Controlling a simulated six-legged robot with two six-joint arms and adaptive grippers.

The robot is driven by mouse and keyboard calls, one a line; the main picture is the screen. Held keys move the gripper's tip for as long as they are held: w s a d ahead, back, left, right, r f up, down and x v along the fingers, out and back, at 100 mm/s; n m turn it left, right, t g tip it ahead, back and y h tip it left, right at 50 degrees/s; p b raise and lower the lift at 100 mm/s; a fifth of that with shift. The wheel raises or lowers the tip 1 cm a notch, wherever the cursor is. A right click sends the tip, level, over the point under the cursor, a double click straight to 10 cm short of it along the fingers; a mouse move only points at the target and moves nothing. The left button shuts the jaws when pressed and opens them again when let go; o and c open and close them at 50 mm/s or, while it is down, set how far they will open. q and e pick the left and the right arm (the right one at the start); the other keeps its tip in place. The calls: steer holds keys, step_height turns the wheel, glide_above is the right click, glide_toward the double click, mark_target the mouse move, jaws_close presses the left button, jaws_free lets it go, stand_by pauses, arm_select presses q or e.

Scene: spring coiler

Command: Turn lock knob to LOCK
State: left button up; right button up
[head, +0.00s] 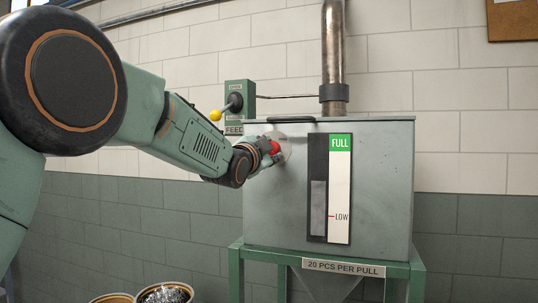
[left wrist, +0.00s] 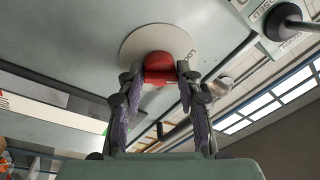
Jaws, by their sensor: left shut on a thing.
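The red lock knob (head: 275,147) sits on a round pale plate (head: 285,140) on the upper left of the grey hopper's front. My left gripper (head: 268,150) is at the knob. In the left wrist view the red knob (left wrist: 165,69) is between the two fingers of my left gripper (left wrist: 160,80), which are shut on its sides. The plate (left wrist: 137,42) carries lettering that starts with "LO" on its right side; the rest is hard to read. The knob's pointer direction cannot be told. My right gripper is not in view.
The grey hopper (head: 380,190) stands on a green frame with a level gauge (head: 340,190) marked FULL and LOW. A feed box (head: 240,100) with a yellow-tipped lever (head: 215,115) is just above my left forearm. Bins (head: 165,293) stand below.

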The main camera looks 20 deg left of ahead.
arm_select(q)
steer(key=shift+f+n+y, duration=0.2)
steer(key=shift+f+n, duration=0.05)
steer(key=shift+n, duration=0.85)
steer(key=shift+f+n+y, duration=0.2)
steer(key=shift+n, duration=0.9)
steer(key=o, duration=1.1)
steer(key=shift+d+r, duration=0.1)
steer(key=shift+r, duration=0.25)
steer(key=shift+s, duration=0.1)
steer(key=s, duration=0.4)
steer(key=s+f, duration=0.1)
steer(key=s, duration=0.7)
steer(key=shift+a+f, duration=0.2)
